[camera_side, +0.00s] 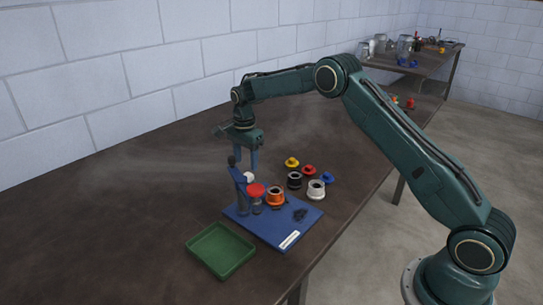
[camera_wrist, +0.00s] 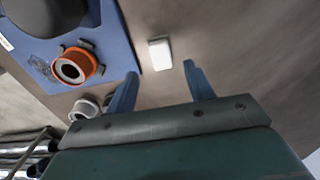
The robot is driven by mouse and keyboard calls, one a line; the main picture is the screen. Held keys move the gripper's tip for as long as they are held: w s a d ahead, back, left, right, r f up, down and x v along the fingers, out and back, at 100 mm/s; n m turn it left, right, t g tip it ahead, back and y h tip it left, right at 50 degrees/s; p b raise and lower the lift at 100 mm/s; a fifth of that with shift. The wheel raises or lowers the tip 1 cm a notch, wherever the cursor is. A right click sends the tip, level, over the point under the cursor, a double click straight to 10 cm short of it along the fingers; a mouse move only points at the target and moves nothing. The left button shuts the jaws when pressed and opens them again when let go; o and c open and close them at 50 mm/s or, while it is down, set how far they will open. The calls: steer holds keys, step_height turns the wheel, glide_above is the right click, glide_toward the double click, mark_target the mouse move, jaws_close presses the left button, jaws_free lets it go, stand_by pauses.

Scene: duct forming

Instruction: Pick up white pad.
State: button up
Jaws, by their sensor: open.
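The white pad (camera_wrist: 160,53) is a small pale block lying on the brown table beside the blue board, in the upper middle of the wrist view. In the side view a small white shape (camera_side: 249,177) shows just below my gripper, partly hidden by the blue fixture; I cannot tell its outline there. My gripper (camera_side: 246,164) is open and points down above the table. In the wrist view its two blue fingers (camera_wrist: 160,70) are apart, with the pad visible just beyond the gap between their tips. Nothing is between the fingers.
The blue board (camera_side: 266,230) carries an upright fixture, a red-topped part (camera_side: 256,190) and an orange ring (camera_side: 275,198). A white ring (camera_side: 316,189) and several coloured caps stand nearby. A green tray (camera_side: 220,251) lies in front. The table's left side is clear.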

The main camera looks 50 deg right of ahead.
mark_target(246, 176)
steer(key=shift+f, duration=0.15)
steer(key=shift+w+f, duration=0.1)
steer(key=shift+f, duration=2.35)
steer(key=shift+c, duration=0.2)
steer(key=c, duration=1)
